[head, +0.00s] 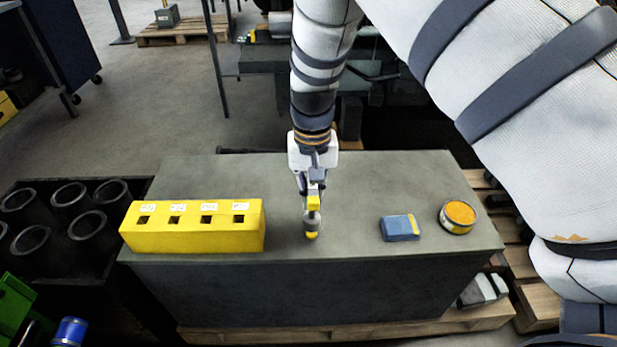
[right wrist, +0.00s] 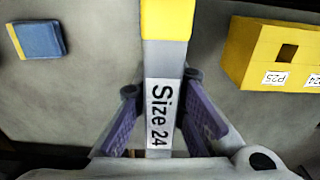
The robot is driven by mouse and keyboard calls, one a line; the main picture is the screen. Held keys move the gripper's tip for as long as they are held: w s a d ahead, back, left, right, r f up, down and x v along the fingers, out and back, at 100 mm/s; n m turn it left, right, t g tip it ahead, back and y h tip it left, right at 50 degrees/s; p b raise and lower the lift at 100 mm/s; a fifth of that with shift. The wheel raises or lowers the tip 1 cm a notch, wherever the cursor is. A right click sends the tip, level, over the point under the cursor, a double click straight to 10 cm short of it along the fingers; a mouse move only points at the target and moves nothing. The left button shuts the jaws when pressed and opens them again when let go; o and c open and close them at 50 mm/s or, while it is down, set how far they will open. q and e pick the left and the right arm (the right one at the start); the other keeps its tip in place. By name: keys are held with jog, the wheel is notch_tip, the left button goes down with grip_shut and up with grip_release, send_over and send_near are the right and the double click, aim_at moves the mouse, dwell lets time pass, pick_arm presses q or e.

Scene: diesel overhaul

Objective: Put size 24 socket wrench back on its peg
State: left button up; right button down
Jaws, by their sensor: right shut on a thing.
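The size 24 socket wrench (right wrist: 166,60) is a grey bar with a yellow end and a white "Size 24" label, seen in the right wrist view. My right gripper (right wrist: 160,88) is shut on it, one finger on each side of the label. In the head view my right gripper (head: 313,198) points down over the bench, and the wrench's yellow end (head: 312,235) shows below it. Whether that end touches the bench top is unclear. No peg is recognisable. My left gripper is not in view.
A yellow block (head: 190,240) with several labelled square holes sits on the bench (head: 350,190) left of the wrench. A blue box (head: 399,228) and an orange-topped can (head: 457,217) sit to the right. Dark cylinders (head: 92,228) fill a tray at left.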

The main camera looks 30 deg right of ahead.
aim_at(312, 217)
jog(key=shift+f, duration=0.6)
jog(key=shift+r, duration=0.15)
jog(key=shift+f, duration=0.25)
jog(key=shift+f, duration=1)
jog(key=c, duration=1.6)
grip_release()
jog(key=shift+o, duration=0.6)
